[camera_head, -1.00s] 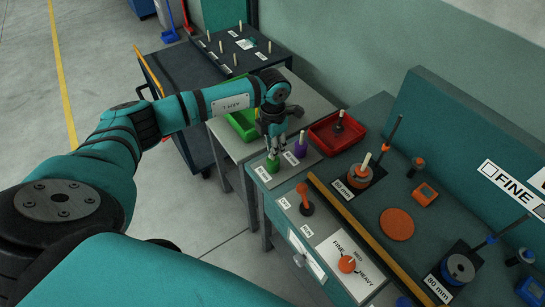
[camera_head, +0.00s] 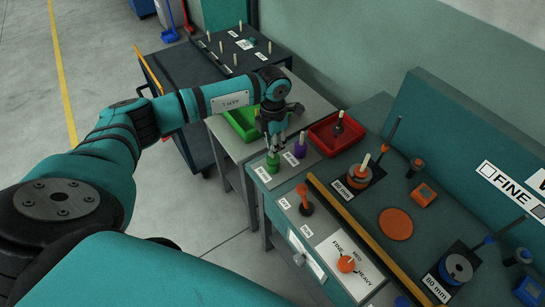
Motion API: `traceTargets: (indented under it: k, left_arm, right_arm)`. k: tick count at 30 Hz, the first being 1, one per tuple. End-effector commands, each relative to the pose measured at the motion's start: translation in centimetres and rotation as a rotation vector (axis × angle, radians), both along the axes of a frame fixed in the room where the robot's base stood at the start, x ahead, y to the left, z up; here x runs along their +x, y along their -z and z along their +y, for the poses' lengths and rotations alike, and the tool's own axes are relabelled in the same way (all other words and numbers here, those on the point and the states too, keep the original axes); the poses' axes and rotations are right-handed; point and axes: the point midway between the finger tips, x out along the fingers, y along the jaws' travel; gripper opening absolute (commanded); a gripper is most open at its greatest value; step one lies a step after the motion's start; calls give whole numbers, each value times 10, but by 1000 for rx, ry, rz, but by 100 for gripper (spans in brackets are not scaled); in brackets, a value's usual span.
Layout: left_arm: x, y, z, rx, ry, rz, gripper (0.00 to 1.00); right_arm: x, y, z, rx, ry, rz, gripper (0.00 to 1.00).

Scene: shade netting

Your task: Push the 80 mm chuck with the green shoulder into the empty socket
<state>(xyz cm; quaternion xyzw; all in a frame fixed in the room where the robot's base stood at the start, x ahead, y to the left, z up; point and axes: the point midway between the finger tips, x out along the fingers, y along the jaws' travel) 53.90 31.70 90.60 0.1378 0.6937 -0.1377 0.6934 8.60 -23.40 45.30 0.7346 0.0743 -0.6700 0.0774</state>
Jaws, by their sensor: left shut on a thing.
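One 80 mm fixture (camera_head: 349,193) holds an orange-ringed piece with a pale peg. Another 80 mm fixture (camera_head: 441,287) at lower right has a grey round piece with no peg showing. I cannot make out which socket is empty. My right gripper is out of view.
A dark cart (camera_head: 188,66) with several pegs is farther back.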

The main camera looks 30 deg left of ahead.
Motion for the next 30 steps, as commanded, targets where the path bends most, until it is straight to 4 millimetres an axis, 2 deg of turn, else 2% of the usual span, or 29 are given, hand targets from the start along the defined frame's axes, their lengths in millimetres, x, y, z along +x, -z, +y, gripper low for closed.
traceTargets:
  k: [8, 30]
  left_arm:
    - [0, -8, 0, 0, 0, -1, 0]
    - [1, -45, 0, -1, 0, -2, 0]
  right_arm:
    - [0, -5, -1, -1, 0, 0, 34]
    - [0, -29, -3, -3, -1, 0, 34]
